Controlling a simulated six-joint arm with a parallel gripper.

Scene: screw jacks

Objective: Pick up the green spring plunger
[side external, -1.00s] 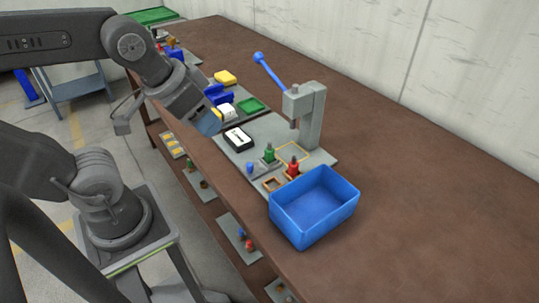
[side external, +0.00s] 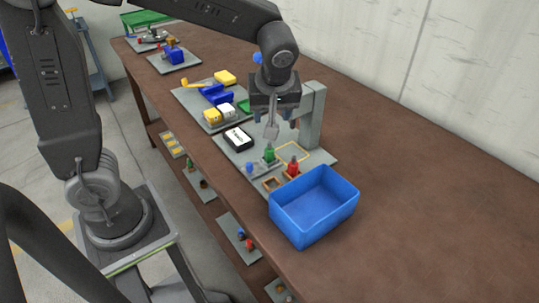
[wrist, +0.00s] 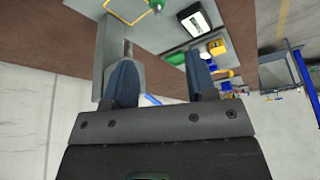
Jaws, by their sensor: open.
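The green spring plunger (side external: 270,153) stands upright on the grey plate, between a small blue-topped piece (side external: 250,167) and a red-topped piece (side external: 293,167). My gripper (side external: 280,122) hangs above the green plunger, slightly toward the press, apart from it and empty. In the wrist view the two fingers of my gripper (wrist: 160,62) are spread, with nothing between them. A green part at the top edge of that view (wrist: 155,4) appears to be the plunger, cut off by the frame.
The grey press column (side external: 313,115) stands close behind my gripper, partly hidden. A blue bin (side external: 314,205) sits in front of the red piece. A black box with a white label (side external: 238,138) lies left of the plunger. The bench to the right is clear.

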